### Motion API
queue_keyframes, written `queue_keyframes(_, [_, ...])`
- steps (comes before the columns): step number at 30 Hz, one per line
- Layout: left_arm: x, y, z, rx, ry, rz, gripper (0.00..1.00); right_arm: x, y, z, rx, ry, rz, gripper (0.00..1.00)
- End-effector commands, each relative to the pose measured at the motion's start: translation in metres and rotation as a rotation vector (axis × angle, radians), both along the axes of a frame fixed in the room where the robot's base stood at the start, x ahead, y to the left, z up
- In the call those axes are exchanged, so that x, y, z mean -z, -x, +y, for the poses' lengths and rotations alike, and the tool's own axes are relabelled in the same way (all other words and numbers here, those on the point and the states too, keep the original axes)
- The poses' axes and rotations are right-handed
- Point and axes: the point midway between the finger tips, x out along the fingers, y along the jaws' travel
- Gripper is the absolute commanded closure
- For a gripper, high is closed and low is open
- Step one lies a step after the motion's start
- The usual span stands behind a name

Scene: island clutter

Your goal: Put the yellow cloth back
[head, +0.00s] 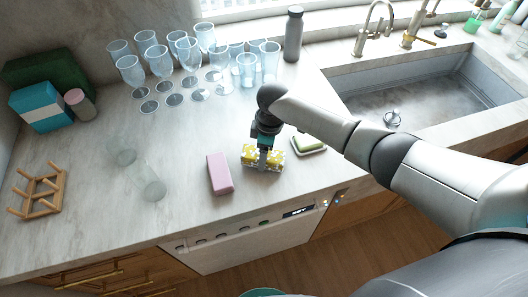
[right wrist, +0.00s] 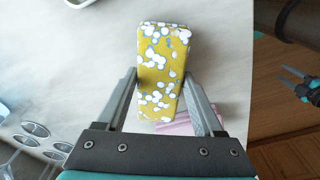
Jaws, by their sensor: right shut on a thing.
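The yellow cloth (head: 248,157) is a folded block with white and blue flower spots. It is on or just above the counter, right of a pink block (head: 219,174); I cannot tell whether it touches the counter. My right gripper (head: 263,160) comes down over it and is shut on it. In the right wrist view the cloth (right wrist: 160,75) lies between both fingers (right wrist: 165,90), covering part of the pink block. At that view's right edge, a small dark and teal part (right wrist: 303,84) looks like my left gripper; its jaws are unclear.
A soap dish (head: 309,144) with a green top is just right of the cloth, before the sink (head: 420,95). Two clear glasses (head: 152,186) and a wooden rack (head: 40,190) stand left. Several stemmed glasses (head: 160,62) and a grey bottle (head: 293,35) stand behind. The counter's middle is clear.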

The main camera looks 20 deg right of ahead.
Motion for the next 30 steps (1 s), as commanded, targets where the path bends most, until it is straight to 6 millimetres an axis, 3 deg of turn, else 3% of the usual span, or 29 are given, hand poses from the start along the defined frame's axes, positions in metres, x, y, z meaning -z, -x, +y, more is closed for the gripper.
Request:
queue_keyframes(5, [0.000, 0.000, 0.000, 0.000, 0.000, 0.000, 0.50, 0.000, 0.000, 0.000, 0.000, 0.000, 0.000, 0.76])
queue_keyframes(6, [0.000, 0.000, 0.000, 0.000, 0.000, 0.000, 0.50, 0.000, 0.000, 0.000, 0.000, 0.000, 0.000, 0.27])
queue_keyframes(13, [0.000, 0.000, 0.000, 0.000, 0.000, -0.001, 0.50, 0.000, 0.000, 0.000, 0.000, 0.000, 0.000, 0.01])
queue_keyframes(23, [-0.001, 0.000, -0.001, 0.000, 0.001, -0.001, 0.50, -0.004, 0.000, 0.000, 0.000, 0.000, 0.000, 0.00])
queue_keyframes(30, [-0.007, -0.001, -0.001, 0.000, 0.001, -0.002, 0.50, -0.039, 0.000, -0.003, -0.002, 0.000, -0.005, 0.00])
